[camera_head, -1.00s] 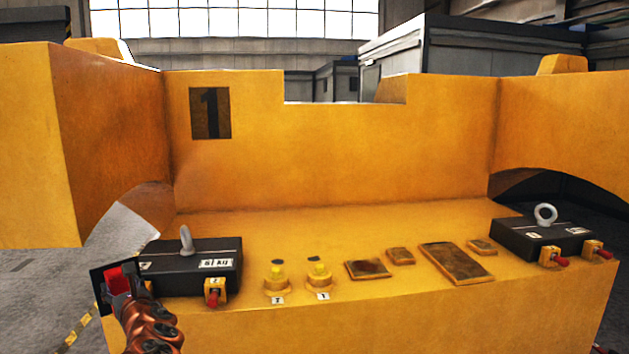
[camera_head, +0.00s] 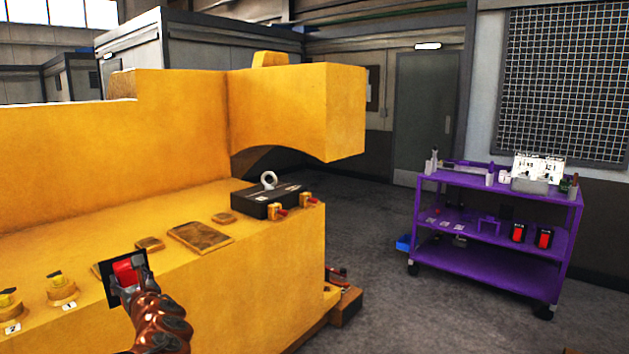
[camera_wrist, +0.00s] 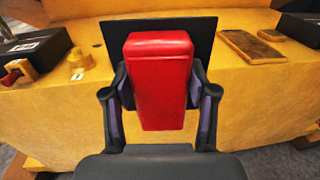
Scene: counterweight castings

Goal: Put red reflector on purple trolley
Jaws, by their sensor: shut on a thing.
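My gripper (camera_head: 138,280) is shut on a red reflector (camera_head: 126,271) with a black backing plate (camera_head: 108,279). The head view shows it held up in front of the yellow casting. In the wrist view the red reflector (camera_wrist: 159,85) sits between the two fingers, with the black plate (camera_wrist: 205,35) behind it. The purple trolley (camera_head: 490,265) stands on the floor at the right, apart from my gripper.
The yellow casting (camera_head: 290,110) fills the left, with a black weight block (camera_head: 266,201) and yellow knobs (camera_head: 60,290) on its ledge. A blue bin (camera_head: 404,243) sits by the trolley. Small items crowd the trolley's top; its bottom shelf looks empty. Grey floor (camera_head: 385,290) lies between.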

